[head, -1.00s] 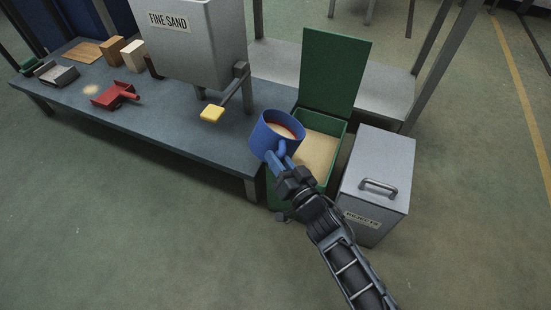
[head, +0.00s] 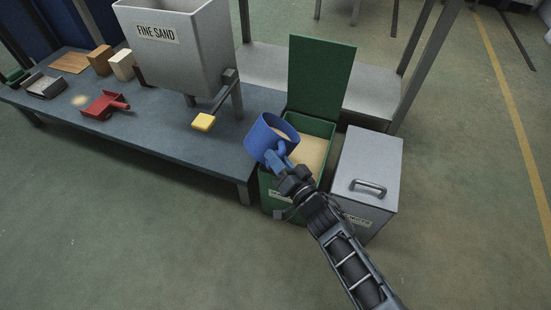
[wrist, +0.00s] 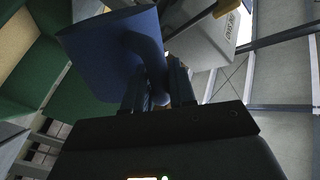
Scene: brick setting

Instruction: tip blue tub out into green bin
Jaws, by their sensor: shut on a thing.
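The blue tub (head: 262,138) has sand inside and is tilted toward the right in the head view, at the left edge of the green bin. My gripper (head: 278,162) is shut on the tub's handle; the wrist view also shows the tub (wrist: 110,50) and the gripper (wrist: 158,95) at its handle. The green bin (head: 318,126) stands open with its lid (head: 320,75) upright behind it. Sand (head: 309,152) lies inside the bin. Whether sand is leaving the tub cannot be told.
A grey lidded reject bin (head: 372,165) stands right of the green bin. Floor in front is clear.

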